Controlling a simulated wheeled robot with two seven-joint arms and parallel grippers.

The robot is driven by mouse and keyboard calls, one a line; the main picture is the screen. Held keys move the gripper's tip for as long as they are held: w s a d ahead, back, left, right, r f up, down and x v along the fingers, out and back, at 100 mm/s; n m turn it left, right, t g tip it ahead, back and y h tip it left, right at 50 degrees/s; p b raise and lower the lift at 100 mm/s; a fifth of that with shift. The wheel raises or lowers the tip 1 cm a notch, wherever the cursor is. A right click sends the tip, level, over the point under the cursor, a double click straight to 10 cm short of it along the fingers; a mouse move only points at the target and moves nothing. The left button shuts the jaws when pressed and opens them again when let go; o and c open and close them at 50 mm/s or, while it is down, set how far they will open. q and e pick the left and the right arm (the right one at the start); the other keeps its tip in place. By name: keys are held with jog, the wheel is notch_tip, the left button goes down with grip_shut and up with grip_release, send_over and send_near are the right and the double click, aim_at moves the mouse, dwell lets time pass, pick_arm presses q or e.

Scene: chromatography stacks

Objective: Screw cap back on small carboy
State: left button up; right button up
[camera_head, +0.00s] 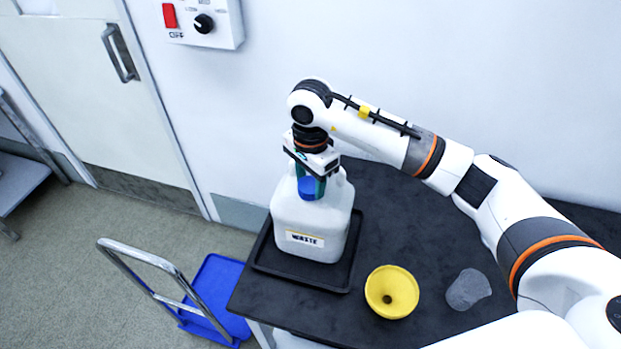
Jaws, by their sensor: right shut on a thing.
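A white carboy (306,224) with a "WASTE" label stands upright in a black tray (268,262) on the dark bench. A blue cap (308,190) is at the top of the carboy, over its neck. My right gripper (311,184) points down from above and is shut on the blue cap. The fingers partly cover the cap, and I cannot tell how far it sits on the thread. My left gripper is not in view.
A yellow funnel (402,281) and a grey translucent cup (467,289) are on the bench (388,223), right of the tray. A blue cart (217,283) with a metal handle stands on the floor at left. A wall with a control box (205,22) is behind.

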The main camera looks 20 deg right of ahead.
jog(key=shift+f, duration=0.3)
jog(key=o, duration=1)
jog(key=c, duration=1.1)
jog(key=m, duration=0.4)
jog(key=shift+m+b, duration=0.35)
jog(key=shift+m, duration=0.05)
jog(key=m, duration=0.4)
jog(key=shift+s+m, duration=0.1)
jog(key=shift+m, duration=0.3)
jog(key=m, duration=0.4)
jog(key=o, duration=1)
jog(key=shift+r, duration=0.1)
